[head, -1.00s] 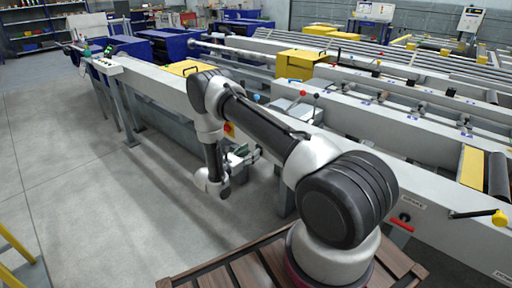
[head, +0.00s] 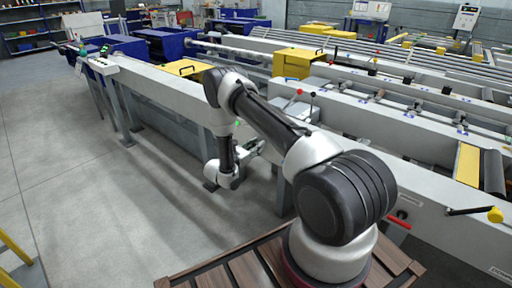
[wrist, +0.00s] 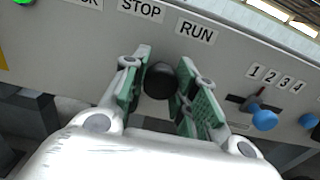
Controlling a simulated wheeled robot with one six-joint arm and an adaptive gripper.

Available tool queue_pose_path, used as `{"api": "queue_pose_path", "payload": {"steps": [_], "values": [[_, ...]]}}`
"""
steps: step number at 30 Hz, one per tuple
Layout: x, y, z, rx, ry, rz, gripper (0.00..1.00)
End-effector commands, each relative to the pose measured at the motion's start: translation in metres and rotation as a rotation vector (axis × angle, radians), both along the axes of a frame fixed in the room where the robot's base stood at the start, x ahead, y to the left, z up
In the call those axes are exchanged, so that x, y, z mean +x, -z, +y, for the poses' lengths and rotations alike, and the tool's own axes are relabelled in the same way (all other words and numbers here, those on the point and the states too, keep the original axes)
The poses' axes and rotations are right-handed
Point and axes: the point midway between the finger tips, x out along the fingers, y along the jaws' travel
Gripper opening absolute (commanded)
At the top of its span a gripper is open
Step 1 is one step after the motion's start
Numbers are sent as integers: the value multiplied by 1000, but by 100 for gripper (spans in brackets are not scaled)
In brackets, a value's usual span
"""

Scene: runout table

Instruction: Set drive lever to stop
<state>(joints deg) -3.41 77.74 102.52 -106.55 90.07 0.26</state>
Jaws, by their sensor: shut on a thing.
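In the wrist view a lever with a round black knob (wrist: 160,81) stands out from a grey panel. The green-padded fingers of my gripper (wrist: 160,98) are on both sides of the knob, shut on it. A STOP label (wrist: 141,9) and a RUN label (wrist: 196,31) are above the knob, with a partly cut-off label ending in CK further left. The knob appears below the gap between STOP and RUN, nearer RUN; its exact setting is unclear. In the head view my gripper (head: 249,149) is at the machine's near side, partly hidden by my arm.
Right of the knob is a blue-knobbed lever (wrist: 264,119) under labels 1 to 4. Another blue knob (wrist: 308,121) is at the right edge. A green button (wrist: 22,2) is at top left. Open floor (head: 80,190) lies left of the long grey machine frame (head: 160,86).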

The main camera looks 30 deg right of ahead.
Motion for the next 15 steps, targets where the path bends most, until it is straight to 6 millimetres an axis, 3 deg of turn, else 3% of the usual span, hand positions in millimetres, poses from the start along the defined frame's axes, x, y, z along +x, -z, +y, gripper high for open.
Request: {"api": "queue_pose_path", "payload": {"steps": [7,15], "values": [[4,-2,2,-18,-1,51,0],[26,-9,10,-125,-1,340,0]]}}
